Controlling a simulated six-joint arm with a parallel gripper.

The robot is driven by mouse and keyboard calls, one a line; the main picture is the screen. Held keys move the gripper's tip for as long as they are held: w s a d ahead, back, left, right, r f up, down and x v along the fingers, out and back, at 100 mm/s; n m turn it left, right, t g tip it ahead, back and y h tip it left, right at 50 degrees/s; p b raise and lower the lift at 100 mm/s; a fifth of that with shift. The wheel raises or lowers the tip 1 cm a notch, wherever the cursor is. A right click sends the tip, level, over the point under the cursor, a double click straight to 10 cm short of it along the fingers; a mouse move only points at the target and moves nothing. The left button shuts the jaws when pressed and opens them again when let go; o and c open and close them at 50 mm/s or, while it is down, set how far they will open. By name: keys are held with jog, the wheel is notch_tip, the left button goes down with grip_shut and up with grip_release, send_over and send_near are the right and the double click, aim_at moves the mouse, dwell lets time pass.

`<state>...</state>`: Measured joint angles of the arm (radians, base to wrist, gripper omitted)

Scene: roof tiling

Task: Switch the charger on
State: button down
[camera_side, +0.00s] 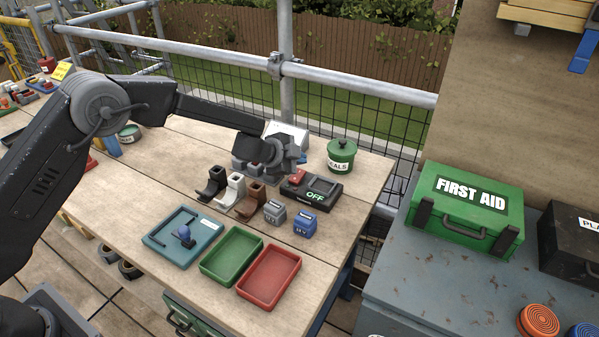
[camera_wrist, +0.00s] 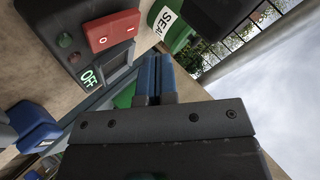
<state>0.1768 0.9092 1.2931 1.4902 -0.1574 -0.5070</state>
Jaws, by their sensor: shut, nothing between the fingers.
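The charger (camera_side: 327,189) is a dark box on the bench, right of the brown holder. Its display reads green OFF (camera_side: 315,196), and its red switch (camera_side: 297,177) is at the left rear. In the wrist view, the charger (camera_wrist: 120,54) shows at upper left with a red rocker switch (camera_wrist: 113,31) marked with a line and a circle. A green button or light sits beside the switch. My gripper (camera_side: 301,158) is above and just behind the charger, apart from the switch. Its blue fingers (camera_wrist: 153,73) are shut together and empty.
A green SEALS pot (camera_side: 341,155) stands close behind the charger. Grey (camera_side: 275,211) and blue (camera_side: 304,223) batteries sit in front. Black, white and brown holders (camera_side: 249,200) stand left. Green (camera_side: 231,256) and red (camera_side: 269,277) trays and a teal tray (camera_side: 160,252) lie nearer the front.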

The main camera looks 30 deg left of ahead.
aim_at(299, 174)
jog(key=shift+w+f, duration=0.15)
jog(key=shift+f, duration=0.6)
jog(key=shift+f, duration=0.1)
dwell(1.5)
jog(key=shift+f, duration=0.3)
jog(key=shift+w+f, duration=0.1)
jog(key=shift+f, duration=0.25)
dwell(0.5)
jog(key=shift+r, duration=0.1)
jog(key=shift+r, duration=0.65)
jog(key=shift+r, duration=0.1)
jog(key=shift+s+d+r, duration=0.1)
jog(key=shift+s+r, duration=0.15)
jog(key=shift+r, duration=0.65)
jog(key=shift+s+r, duration=0.2)
jog(key=shift+r, duration=0.7)
jog(key=shift+s+r, duration=0.1)
jog(key=shift+r, duration=0.45)
